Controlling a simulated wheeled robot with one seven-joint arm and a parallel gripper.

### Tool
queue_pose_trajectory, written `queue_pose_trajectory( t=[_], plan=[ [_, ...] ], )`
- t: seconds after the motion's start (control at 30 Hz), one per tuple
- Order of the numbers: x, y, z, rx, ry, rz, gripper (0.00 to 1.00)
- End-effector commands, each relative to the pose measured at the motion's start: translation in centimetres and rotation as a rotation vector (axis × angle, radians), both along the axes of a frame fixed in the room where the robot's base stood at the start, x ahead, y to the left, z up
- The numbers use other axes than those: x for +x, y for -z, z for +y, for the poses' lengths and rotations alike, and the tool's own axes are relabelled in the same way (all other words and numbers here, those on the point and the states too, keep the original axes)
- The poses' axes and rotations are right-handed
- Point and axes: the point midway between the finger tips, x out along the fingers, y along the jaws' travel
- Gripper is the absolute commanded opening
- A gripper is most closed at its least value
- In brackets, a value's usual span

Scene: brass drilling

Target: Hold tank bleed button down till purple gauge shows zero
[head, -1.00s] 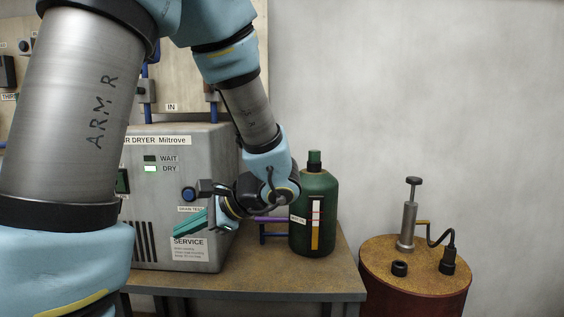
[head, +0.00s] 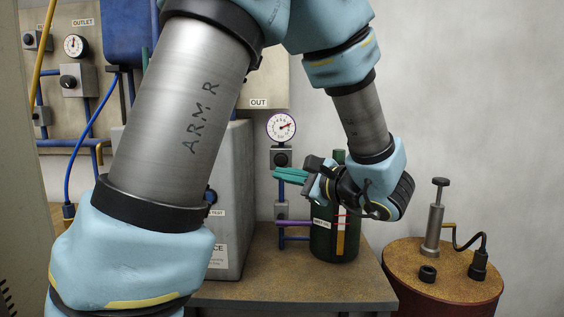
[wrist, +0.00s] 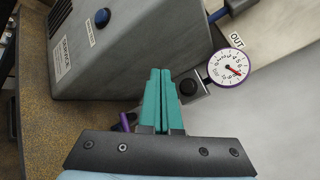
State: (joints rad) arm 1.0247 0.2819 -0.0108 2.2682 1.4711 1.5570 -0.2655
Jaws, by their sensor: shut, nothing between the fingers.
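The purple-rimmed gauge (head: 281,127) hangs on the wall below the OUT label, right of the grey dryer. It also shows in the wrist view (wrist: 228,67); its red needle points well along the scale, and the exact number is too small to read. Below it, a grey block carries a round black button (head: 281,159), also seen in the wrist view (wrist: 189,87). No bleed label on it is readable. My gripper (head: 275,174) has its green fingers shut and empty. In the wrist view the fingertips (wrist: 160,71) appear left of the button; contact does not show.
The grey dryer (head: 238,180) with its blue drain test button (wrist: 102,18) stands left of my gripper. A green bottle (head: 322,242) stands on the table (head: 290,285), partly behind my wrist. A purple pipe (head: 293,223) runs below the block. A rusty drum (head: 400,262) stands right.

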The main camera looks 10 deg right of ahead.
Motion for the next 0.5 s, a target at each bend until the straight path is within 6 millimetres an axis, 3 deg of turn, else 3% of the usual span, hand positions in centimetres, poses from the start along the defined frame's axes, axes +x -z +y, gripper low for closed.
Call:
queue_pose_trajectory(
  t=[0.17,0.5],
  plan=[
    [0.9,0.0,-0.1,0.000,-0.002,0.001,0.00],
    [5.3,-0.1,-0.9,0.000,-0.003,0.001,0.00]
  ],
)
